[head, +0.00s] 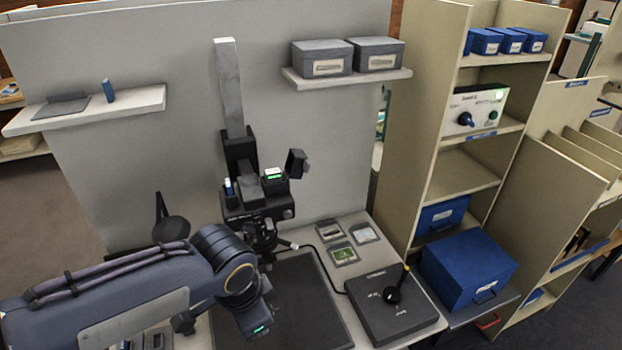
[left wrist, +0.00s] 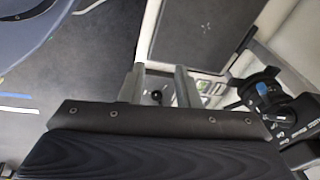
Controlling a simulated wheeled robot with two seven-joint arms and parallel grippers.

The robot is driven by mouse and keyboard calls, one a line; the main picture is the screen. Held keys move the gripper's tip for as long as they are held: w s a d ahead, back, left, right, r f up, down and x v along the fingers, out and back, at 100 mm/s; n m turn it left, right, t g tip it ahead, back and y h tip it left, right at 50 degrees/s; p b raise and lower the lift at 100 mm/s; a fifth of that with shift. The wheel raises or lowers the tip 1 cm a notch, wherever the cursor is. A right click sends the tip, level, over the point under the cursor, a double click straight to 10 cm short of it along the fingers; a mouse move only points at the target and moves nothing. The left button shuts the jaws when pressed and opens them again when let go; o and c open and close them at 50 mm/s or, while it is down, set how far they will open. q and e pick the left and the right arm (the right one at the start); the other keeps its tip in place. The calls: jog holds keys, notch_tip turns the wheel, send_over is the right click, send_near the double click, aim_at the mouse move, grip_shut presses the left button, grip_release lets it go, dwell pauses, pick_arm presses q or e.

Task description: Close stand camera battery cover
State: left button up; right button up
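The stand camera (head: 258,205) is a black body on a grey upright column (head: 229,85), in the middle of the head view. A small green-lit display (head: 273,173) is on its top, and a small blue-and-white piece (head: 229,187) sits at its left side. I cannot make out the battery cover or its position. A black device with a blue part, possibly the camera, shows at the right of the left wrist view (left wrist: 280,108). My left gripper (left wrist: 159,88) has its two grey fingers apart with nothing between them. In the head view its wrist is in front of and below the camera; the fingertips are hidden. My right gripper is not in view.
A dark baseboard (head: 300,300) lies below the camera. A black control box (head: 385,310) with a lever and several small cards (head: 343,254) are to its right. Dark lamp heads (head: 297,163) flank the camera. A blue box (head: 467,268) stands farther right.

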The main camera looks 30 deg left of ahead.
pick_arm(q)
jog(key=w+a+m+g+y, duration=0.1)
jog(key=w+a+m+y, duration=0.2)
jog(key=a+m+y, duration=0.15)
jog(key=m+t+y, duration=0.9)
jog(key=m+t, duration=0.1)
jog(key=m, duration=0.9)
send_near(309, 169)
jog(key=p+x, duration=0.1)
jog(key=x, duration=0.6)
jog(key=shift+a+r, duration=0.1)
jog(key=shift+r, duration=0.05)
jog(key=shift+x, duration=0.75)
grip_shut()
